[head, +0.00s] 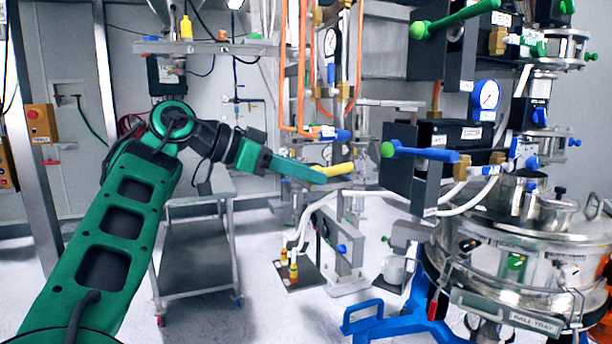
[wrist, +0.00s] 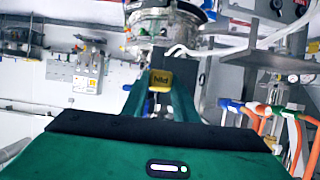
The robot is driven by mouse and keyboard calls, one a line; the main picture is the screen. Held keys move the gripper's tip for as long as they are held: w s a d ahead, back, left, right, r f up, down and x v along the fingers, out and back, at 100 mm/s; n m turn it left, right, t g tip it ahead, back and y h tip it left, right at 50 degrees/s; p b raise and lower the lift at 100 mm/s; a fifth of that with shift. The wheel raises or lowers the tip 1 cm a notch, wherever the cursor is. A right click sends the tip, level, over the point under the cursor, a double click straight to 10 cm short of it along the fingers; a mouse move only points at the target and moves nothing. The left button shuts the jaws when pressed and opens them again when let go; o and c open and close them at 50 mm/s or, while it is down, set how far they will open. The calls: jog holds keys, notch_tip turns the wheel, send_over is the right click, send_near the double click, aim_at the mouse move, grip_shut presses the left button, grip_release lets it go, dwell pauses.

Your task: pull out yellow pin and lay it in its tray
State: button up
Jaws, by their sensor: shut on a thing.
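My gripper (head: 318,177) is in the middle of the head view, its green fingers reaching right. It is shut on the yellow pin (head: 338,169), which sticks out to the right of the fingertips, roughly level. In the wrist view the pin's yellow end (wrist: 161,82), with dark lettering, sits between the two fingers. The pin is in the air, apart from the valve blocks as far as I can see. A metal tray (head: 505,314) with a label ending in "TRAY" is at the front of the steel vessel. I cannot tell whether it is the pin's own.
The steel vessel (head: 525,225) stands at right. A dark block with a blue lever (head: 425,154) is right of my gripper. Orange hoses (head: 303,70) hang behind it. A small dark plate (head: 310,277) with small bottles is below. A grey cart (head: 195,255) stands at left.

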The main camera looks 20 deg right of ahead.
notch_tip(320, 180, up, 18)
dwell(3.1)
dwell(0.5)
jog(key=d, duration=1.3)
jog(key=shift+w, duration=0.2)
dwell(1.3)
jog(key=shift+f, duration=0.7)
